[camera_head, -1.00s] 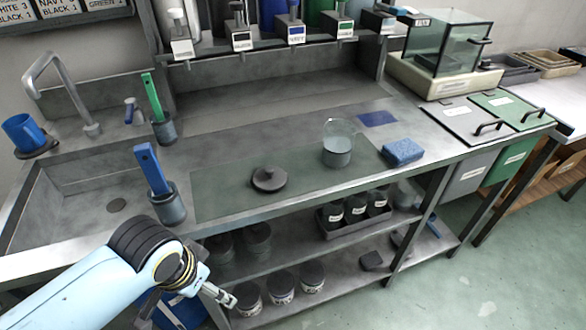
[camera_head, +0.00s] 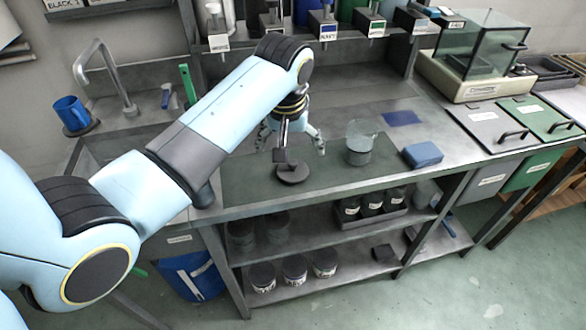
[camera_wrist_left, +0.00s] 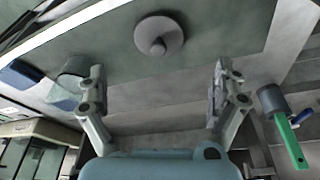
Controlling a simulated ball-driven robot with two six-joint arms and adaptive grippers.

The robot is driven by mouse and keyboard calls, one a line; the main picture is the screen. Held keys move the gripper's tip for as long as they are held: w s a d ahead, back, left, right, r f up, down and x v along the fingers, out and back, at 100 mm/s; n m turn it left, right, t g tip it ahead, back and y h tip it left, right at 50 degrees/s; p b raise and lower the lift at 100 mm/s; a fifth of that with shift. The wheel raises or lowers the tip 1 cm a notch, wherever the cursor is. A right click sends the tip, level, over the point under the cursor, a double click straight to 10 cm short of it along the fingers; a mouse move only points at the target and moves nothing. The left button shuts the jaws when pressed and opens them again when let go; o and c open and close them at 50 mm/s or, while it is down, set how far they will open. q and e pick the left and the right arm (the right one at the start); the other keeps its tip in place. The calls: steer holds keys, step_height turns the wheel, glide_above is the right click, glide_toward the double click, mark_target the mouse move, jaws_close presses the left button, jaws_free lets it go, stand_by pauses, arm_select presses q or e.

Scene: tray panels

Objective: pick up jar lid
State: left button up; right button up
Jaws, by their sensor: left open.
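The jar lid (camera_head: 291,174) is a dark grey disc with a round knob, lying flat on the dark mat (camera_head: 240,172) on the metal counter. It also shows whole in the left wrist view (camera_wrist_left: 158,36), knob toward the camera. My left gripper (camera_head: 292,140) is open and empty above and behind the lid in the head view. In the left wrist view its two fingers (camera_wrist_left: 160,85) are spread wide, and the lid appears beyond them, between their lines and apart from both. My right gripper is in neither view.
A glass jar (camera_head: 360,145) stands right of the lid, with a blue sponge (camera_head: 422,155) farther right. A cup with a green-handled brush (camera_head: 187,82) stands left. Dispensers (camera_head: 322,25) line the back. The mat around the lid is clear.

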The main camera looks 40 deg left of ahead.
mark_target(293, 162)
arm_select(q)
steer(key=x, duration=0.2)
steer(key=shift+w+f, duration=0.15)
steer(key=shift+f, duration=0.1)
steer(key=x, duration=0.5)
steer(key=shift+w+f, duration=0.1)
steer(key=shift+f, duration=0.15)
steer(key=shift+c, duration=0.3)
steer(key=c, duration=1)
steer(key=shift+r, duration=0.1)
